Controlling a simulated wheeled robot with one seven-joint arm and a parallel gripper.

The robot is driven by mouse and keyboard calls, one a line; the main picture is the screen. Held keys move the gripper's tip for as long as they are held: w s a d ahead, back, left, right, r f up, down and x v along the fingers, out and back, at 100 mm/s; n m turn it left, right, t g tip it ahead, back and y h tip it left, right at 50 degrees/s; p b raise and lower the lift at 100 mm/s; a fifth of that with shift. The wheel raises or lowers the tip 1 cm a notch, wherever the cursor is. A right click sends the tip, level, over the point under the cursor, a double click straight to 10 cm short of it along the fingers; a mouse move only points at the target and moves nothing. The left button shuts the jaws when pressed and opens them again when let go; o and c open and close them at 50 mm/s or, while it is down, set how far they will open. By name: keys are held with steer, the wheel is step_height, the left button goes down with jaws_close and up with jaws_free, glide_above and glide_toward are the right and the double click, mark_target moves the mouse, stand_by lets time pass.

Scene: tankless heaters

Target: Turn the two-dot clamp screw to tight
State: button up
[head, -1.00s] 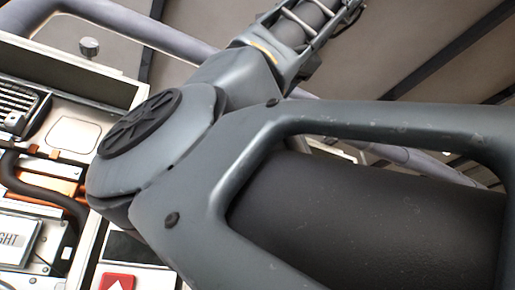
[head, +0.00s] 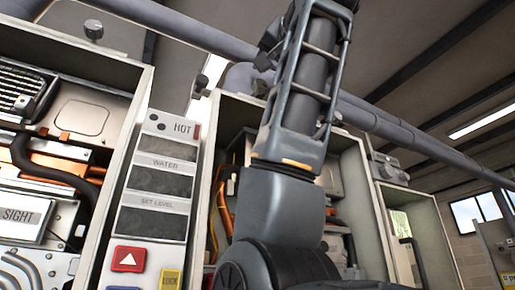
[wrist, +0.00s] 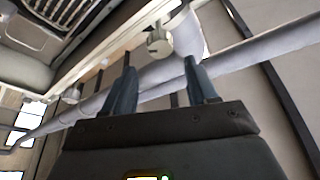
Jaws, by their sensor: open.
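I cannot make out a clamp screw with two dots in either view. My gripper (wrist: 160,82) shows in the wrist view with its two blue-grey fingers apart and nothing between them. Beyond the fingertips is a round pale knob or fitting (wrist: 159,42) under a cabinet edge; I cannot tell whether it bears dots. In the head view my arm stands upright in front of the middle heater cabinet (head: 352,165) and hides much of its inside. I cannot pick out my fingers there.
An open heater (head: 75,110) with a SIGHT label stands at left. Beside it is a HOT panel (head: 160,165) with a red triangle button (head: 128,258). Another open cabinet (head: 425,225) stands at right. Grey pipes (head: 400,130) cross above the cabinets.

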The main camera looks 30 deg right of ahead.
mark_target(257, 89)
steer(key=shift+w+a+f+n+t, duration=0.25)
steer(key=shift+w+f+n+t, duration=0.25)
steer(key=shift+n, duration=0.6)
steer(key=shift+w, duration=0.3)
steer(key=p+x, duration=0.3)
steer(key=x, duration=0.4)
steer(key=shift+w, duration=0.15)
steer(key=shift+c, duration=0.2)
steer(key=c, duration=1)
steer(key=shift+y, duration=0.3)
